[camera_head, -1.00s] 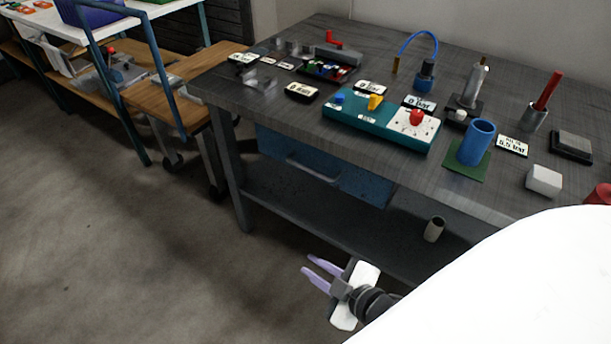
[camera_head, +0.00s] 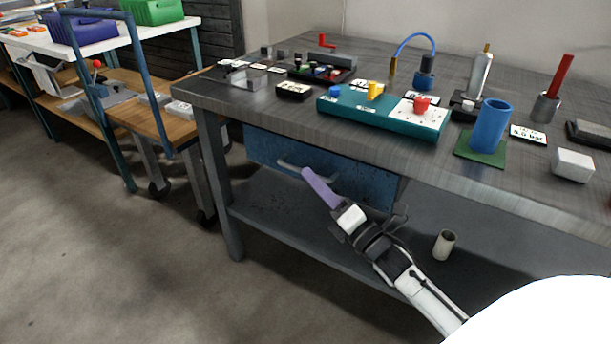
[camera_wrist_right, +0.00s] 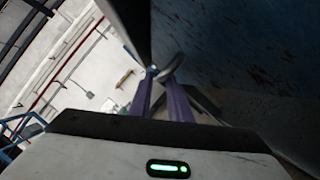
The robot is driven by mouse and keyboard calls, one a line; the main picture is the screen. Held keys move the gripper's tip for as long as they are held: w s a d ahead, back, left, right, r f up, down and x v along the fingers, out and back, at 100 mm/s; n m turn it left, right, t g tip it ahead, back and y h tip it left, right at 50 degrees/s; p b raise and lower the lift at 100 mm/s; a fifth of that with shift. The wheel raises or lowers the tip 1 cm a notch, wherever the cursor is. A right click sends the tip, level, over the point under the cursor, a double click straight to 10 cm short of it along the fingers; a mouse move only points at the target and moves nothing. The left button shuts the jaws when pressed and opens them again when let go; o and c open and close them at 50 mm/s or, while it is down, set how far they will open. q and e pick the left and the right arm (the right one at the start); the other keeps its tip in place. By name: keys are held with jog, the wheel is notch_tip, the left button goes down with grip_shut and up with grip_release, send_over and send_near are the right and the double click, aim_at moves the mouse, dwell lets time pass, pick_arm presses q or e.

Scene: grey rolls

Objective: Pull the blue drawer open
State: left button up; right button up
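The blue drawer (camera_head: 352,182) is under the workbench top and looks shut. Its grey bar handle (camera_head: 290,164) is on the front, near the left end. My right gripper (camera_head: 308,176) has its purple fingers at the right end of the handle in the head view, where they overlap. In the right wrist view, the two fingers (camera_wrist_right: 159,84) stand apart with a gap between them, and the curved handle (camera_wrist_right: 171,64) is at their tips. I cannot tell whether they touch it. My left gripper is not in view.
The dark workbench (camera_head: 250,104) carries a teal control box (camera_head: 380,118), a blue cup (camera_head: 490,126) and a white block (camera_head: 572,165). A small beige cylinder (camera_head: 444,244) stands on the lower shelf (camera_head: 285,215). A wooden cart (camera_head: 150,120) is at left; the floor in front is clear.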

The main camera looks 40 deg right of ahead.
jog(key=shift+x, duration=1.2)
jog(key=shift+w+r, duration=0.1)
jog(key=shift+w, duration=0.4)
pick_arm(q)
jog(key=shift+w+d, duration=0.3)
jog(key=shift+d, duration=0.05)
pick_arm(e)
grip_shut()
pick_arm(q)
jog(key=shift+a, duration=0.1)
